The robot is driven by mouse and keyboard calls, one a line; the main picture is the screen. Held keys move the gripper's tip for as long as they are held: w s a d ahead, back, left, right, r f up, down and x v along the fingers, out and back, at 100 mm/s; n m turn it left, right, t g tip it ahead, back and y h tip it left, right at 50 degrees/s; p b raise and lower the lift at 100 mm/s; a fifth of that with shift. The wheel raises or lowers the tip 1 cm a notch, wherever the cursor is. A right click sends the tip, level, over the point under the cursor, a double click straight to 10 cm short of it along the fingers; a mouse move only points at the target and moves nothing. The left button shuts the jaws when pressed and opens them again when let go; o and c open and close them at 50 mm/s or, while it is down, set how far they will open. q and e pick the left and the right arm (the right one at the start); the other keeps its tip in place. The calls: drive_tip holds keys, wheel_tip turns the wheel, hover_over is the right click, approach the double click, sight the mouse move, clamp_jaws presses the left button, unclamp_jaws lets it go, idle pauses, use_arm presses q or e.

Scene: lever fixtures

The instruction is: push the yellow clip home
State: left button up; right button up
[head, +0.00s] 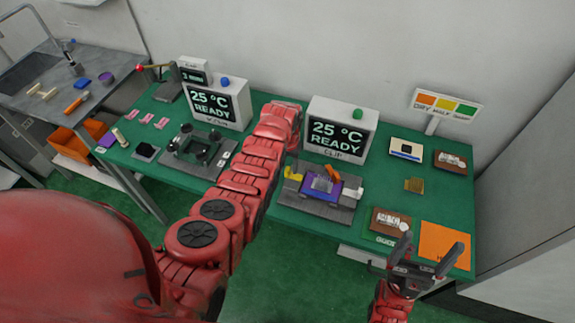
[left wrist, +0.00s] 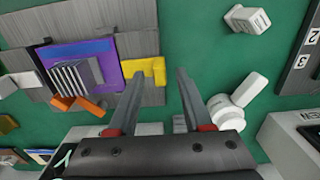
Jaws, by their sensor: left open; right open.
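The yellow clip (head: 293,174) sits at the left end of the purple block (head: 308,190) on a grey fixture plate (head: 318,209). In the left wrist view the clip (left wrist: 150,72) is L-shaped and lies beside the purple block (left wrist: 108,62). My left gripper (left wrist: 160,72) is open and empty. Its left finger overlaps the clip's edge in that view; I cannot tell whether they touch. In the head view my left arm hides the left gripper's fingers. My right gripper (head: 424,249) is open and empty near the table's front right edge.
A finned grey part (left wrist: 76,76) and an orange lever (left wrist: 80,104) are on the purple block. A white rounded part (left wrist: 236,98) lies to the right of my left gripper. A display box (head: 340,130) stands behind the fixture; another fixture (head: 197,150) is to the left.

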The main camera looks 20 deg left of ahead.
use_arm(q)
drive_tip(key=shift+s+f, duration=0.1)
drive_tip(key=shift+f, duration=0.15)
clamp_jaws()
idle(1.4)
